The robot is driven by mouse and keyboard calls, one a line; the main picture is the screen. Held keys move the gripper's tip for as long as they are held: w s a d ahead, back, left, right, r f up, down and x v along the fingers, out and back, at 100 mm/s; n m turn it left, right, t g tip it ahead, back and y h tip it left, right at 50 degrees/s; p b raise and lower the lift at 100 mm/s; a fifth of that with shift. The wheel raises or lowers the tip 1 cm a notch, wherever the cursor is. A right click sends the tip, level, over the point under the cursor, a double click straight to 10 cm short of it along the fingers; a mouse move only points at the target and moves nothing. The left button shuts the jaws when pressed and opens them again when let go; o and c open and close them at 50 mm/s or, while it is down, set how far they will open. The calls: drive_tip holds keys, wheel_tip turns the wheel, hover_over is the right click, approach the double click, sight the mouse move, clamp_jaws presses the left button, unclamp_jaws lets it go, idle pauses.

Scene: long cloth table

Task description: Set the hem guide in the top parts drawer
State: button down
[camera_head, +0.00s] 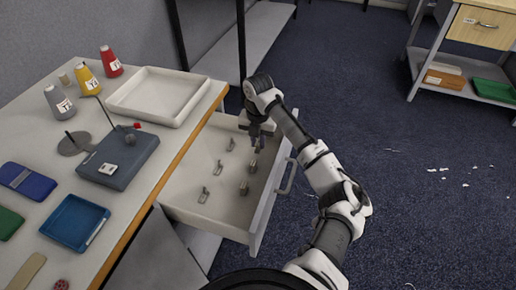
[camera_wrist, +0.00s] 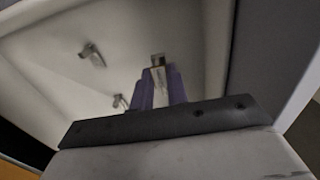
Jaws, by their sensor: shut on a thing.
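The top parts drawer (camera_head: 228,208) is pulled out from the long table, pale inside, with several small metal parts in it. My gripper (camera_head: 257,146) points down over the drawer's far end, close to the front panel. In the wrist view my gripper (camera_wrist: 160,88) has its purple fingers shut on a small grey metal piece, the hem guide (camera_wrist: 158,60). It sits between the fingertips, above or at the drawer floor; I cannot tell whether it touches. In the head view the held piece is too small to make out clearly.
Small metal parts stand in the drawer, such as one (camera_head: 243,188) near the front panel and one (camera_head: 204,195) nearer the table. The drawer handle (camera_head: 288,177) juts out right. A white tray (camera_head: 158,95), thread cones (camera_head: 111,62) and a blue tray (camera_head: 75,222) are on the tabletop.

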sight(258, 143)
drive_tip(key=shift+f, duration=2)
drive_tip(key=shift+f, duration=0.1)
drive_tip(key=c, duration=1.4)
unclamp_jaws()
wheel_tip(258, 143, up, 12)
drive_tip(key=shift+r, duration=0.15)
